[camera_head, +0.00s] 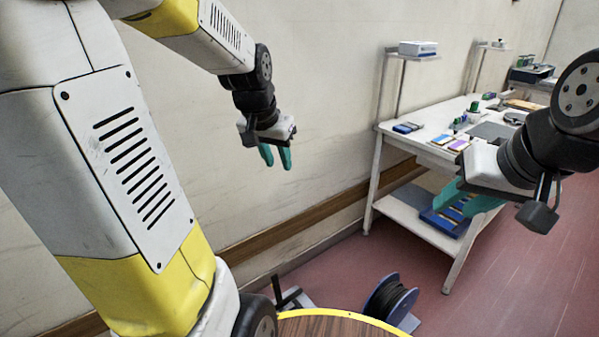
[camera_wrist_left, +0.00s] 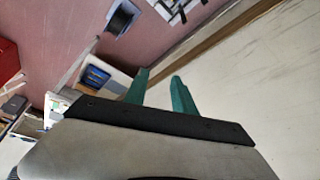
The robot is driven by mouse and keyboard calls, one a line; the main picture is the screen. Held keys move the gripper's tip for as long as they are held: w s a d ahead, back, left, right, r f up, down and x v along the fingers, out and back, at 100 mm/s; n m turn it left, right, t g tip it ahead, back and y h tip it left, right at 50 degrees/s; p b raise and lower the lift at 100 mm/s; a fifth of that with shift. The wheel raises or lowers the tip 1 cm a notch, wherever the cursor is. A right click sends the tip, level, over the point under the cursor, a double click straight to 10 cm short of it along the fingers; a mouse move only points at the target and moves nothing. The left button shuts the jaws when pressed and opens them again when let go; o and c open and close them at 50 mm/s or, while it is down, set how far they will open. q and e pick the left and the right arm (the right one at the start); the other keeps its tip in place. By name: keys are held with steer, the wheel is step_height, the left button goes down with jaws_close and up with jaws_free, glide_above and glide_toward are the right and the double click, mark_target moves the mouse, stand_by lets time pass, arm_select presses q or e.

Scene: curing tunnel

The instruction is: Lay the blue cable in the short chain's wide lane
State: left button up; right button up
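I cannot make out a blue cable, a short chain or its lanes in either view. My left gripper (camera_head: 277,158) hangs in front of the bare wall with its two teal fingers apart and nothing between them. The fingers also show apart and empty in the left wrist view (camera_wrist_left: 160,88). My right gripper (camera_head: 470,198) is at the right, in front of the workbench's lower part. Its teal fingers look spread, and I see nothing held in it; the wrist partly hides it.
A white workbench (camera_head: 405,142) with small items on top stands at the right against the wall. Blue trays (camera_head: 443,222) lie on its lower shelf. A reel of dark cable (camera_head: 392,302) with blue flanges stands on the red floor (camera_head: 505,300). A wooden rail runs along the wall.

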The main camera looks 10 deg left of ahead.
arm_select(q)
steer(key=s+d+r, duration=0.2)
steer(key=s+d, duration=0.1)
steer(key=s, duration=0.4)
steer(key=s+d+r+n+t+h, duration=0.1)
steer(key=s+d+r, duration=0.1)
steer(key=s, duration=0.6)
steer(key=shift+d+r+h, duration=0.3)
steer(key=shift+d+r, duration=0.05)
steer(key=shift+d, duration=0.45)
steer(key=shift+s, duration=0.2)
